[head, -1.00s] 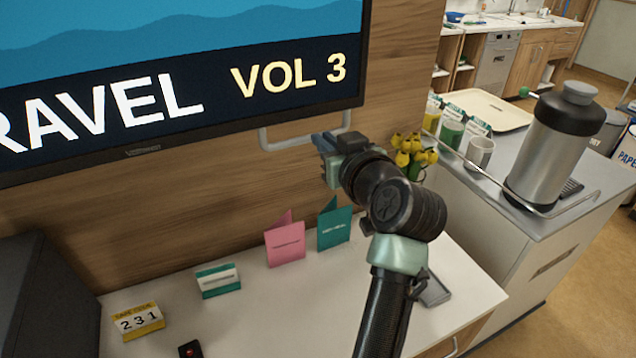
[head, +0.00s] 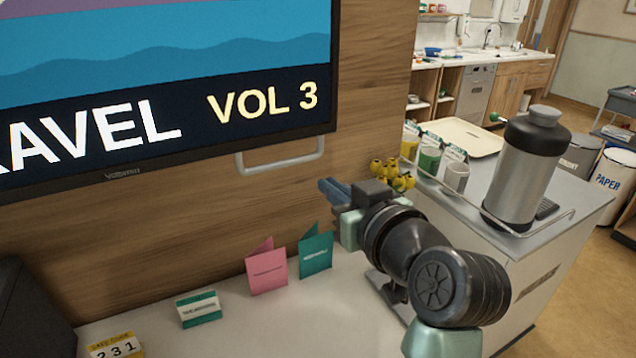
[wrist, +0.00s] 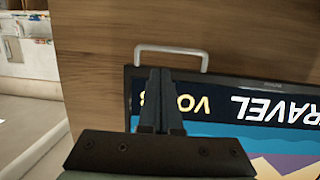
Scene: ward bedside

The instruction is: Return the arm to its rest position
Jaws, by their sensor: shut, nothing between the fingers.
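My gripper (head: 328,188) is in the middle of the head view, raised in front of the wood panel and above the white bedside top. In the wrist view its two fingers (wrist: 160,75) lie side by side, shut, with nothing between them. They point toward the wood panel near the metal handle. My arm comes in from the lower right of the head view and hides part of the top and the side of the cabinet.
A screen (head: 170,90) with a handle (head: 280,158) below it is on the panel. Pink (head: 267,266) and teal (head: 316,250) cards stand on the top (head: 240,325). Yellow flowers (head: 390,174) are behind my gripper. A large flask (head: 525,165) stands on the right counter.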

